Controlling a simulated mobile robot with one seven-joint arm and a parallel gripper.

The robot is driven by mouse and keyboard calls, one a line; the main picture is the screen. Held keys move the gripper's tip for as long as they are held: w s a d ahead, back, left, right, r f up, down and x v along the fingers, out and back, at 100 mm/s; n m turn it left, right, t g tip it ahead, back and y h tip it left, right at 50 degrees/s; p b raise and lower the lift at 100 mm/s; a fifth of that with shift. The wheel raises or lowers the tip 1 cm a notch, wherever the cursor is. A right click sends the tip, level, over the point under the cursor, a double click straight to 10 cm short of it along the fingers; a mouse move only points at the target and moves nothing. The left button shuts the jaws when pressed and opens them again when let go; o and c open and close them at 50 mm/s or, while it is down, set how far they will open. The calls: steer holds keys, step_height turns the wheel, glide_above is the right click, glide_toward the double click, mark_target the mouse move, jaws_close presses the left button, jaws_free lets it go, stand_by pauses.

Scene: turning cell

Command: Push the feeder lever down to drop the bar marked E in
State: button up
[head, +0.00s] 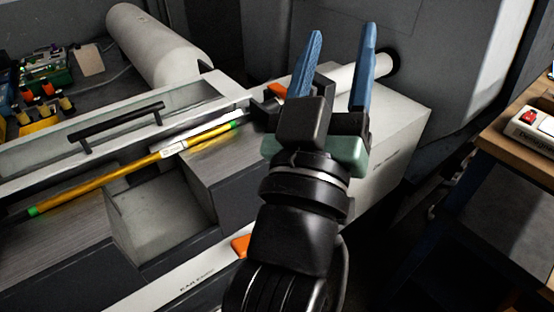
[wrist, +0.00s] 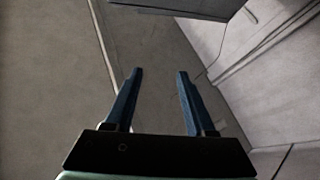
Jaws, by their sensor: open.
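My gripper (head: 343,30) is open and empty, its two blue fingers pointing up and away over the end of the bar feeder (head: 400,115). It also shows open in the wrist view (wrist: 160,72). A yellow bar (head: 110,177) with green ends and a white label lies along the feeder channel, left of my gripper; I cannot read a letter on the label. One orange piece (head: 277,90) shows just left of my fingers, and another orange piece (head: 241,246) sits at the feeder's front edge, partly behind my arm. I cannot tell which one is the lever.
A feeder cover with a black handle (head: 120,127) stands behind the bar. A pale tube (head: 360,72) enters the grey machine (head: 440,50) behind my fingers. A wooden bench (head: 520,140) with a red-switched box (head: 532,130) is at the right.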

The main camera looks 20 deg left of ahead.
steer(key=s+a+f+n+g+y, duration=0.1)
steer(key=a+f+n+g, duration=0.15)
steer(key=f, duration=0.75)
steer(key=a+f+n+g, duration=0.2)
steer(key=a+f+n, duration=0.1)
steer(key=f, duration=0.7)
steer(key=n+g+y, duration=0.2)
steer(key=n+g, duration=0.2)
steer(key=n, duration=0.4)
glide_toward(246, 244)
steer(key=x, duration=0.3)
steer(key=p+x, duration=0.1)
steer(key=x, duration=0.3)
steer(key=f+p+x, duration=0.1)
steer(key=x, duration=0.2)
jaws_close()
